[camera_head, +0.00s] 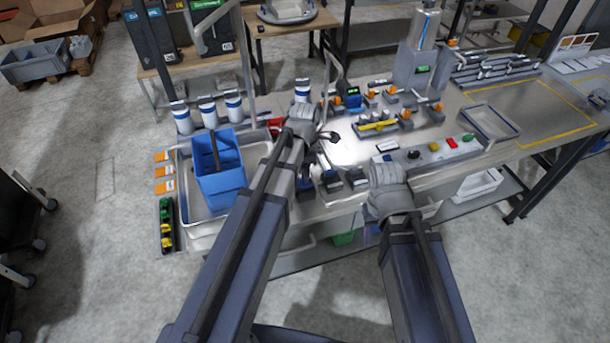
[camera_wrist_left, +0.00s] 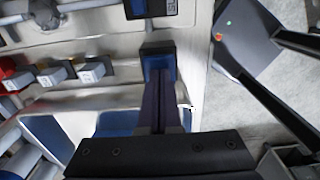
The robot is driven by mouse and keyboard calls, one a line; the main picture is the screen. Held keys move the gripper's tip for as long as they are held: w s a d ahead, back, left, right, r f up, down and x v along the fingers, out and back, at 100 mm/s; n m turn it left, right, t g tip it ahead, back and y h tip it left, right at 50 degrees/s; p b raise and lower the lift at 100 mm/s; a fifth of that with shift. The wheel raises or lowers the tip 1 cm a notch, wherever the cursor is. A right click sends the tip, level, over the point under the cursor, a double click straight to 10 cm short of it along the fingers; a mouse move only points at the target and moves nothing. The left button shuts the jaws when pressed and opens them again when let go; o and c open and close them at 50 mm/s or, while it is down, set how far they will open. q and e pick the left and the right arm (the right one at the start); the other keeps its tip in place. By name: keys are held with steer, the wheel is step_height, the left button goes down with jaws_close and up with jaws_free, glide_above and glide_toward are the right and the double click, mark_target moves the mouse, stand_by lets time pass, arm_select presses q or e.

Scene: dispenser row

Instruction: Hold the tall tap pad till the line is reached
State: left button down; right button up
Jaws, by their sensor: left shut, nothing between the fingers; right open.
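Several small dark pads stand along the bench's front edge in the head view, such as the middle pad (camera_head: 332,182) and the right pad (camera_head: 357,179). My left gripper (camera_head: 318,158) hangs over this row, its fingertips partly hidden. In the left wrist view, my left gripper (camera_wrist_left: 160,92) is shut and empty, its tips at a dark pad with a blue face (camera_wrist_left: 158,52); I cannot tell whether they press it. A labelled pad (camera_wrist_left: 152,8) lies beyond it. My right gripper is hidden behind its own arm. Which pad belongs to the tall tap is unclear.
A blue bin (camera_head: 220,175) stands in a grey tray (camera_head: 196,212) at left. White bottles (camera_head: 208,113) stand behind it. A control box with coloured buttons (camera_head: 436,148) and an empty tray (camera_head: 490,122) lie at right. Open floor (camera_head: 95,210) is left.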

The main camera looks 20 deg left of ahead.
arm_select(q)
steer(key=shift+f+b, duration=0.7)
steer(key=shift+b, duration=0.05)
steer(key=shift+s+f+b, duration=0.1)
steer(key=shift+f+b, duration=0.2)
steer(key=shift+b, duration=0.05)
steer(key=shift+s+d, duration=0.1)
steer(key=shift+s, duration=0.15)
steer(key=shift+w+f, duration=0.15)
stand_by(0.8)
